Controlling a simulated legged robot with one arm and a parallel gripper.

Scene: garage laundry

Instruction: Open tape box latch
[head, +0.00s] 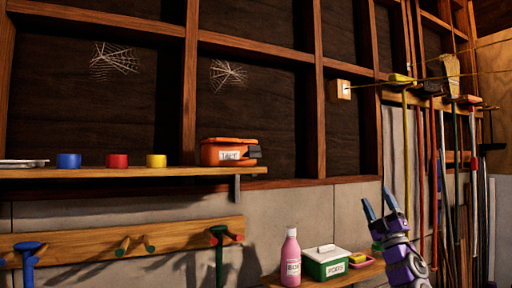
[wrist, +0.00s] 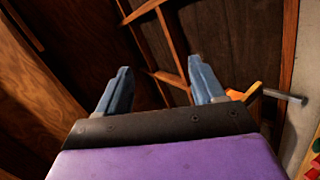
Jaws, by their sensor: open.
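An orange box (head: 228,151) with a white label, likely the tape box, sits on the wooden shelf in the head view. Its lid looks shut, and a dark latch-like piece (head: 254,152) juts from its right end. My gripper (head: 379,201) is at the lower right of the head view, well to the right of the box and lower than it. Its blue fingers point up, apart and empty. The wrist view shows the open fingers (wrist: 160,70) with nothing between them. The orange box is not clearly visible there.
Blue (head: 68,161), red (head: 117,161) and yellow (head: 156,161) rolls stand left on the shelf (head: 120,172). A pink bottle (head: 291,262) and a green-and-white box (head: 327,264) stand on a lower shelf, left of my arm. Long-handled tools (head: 433,190) hang at right.

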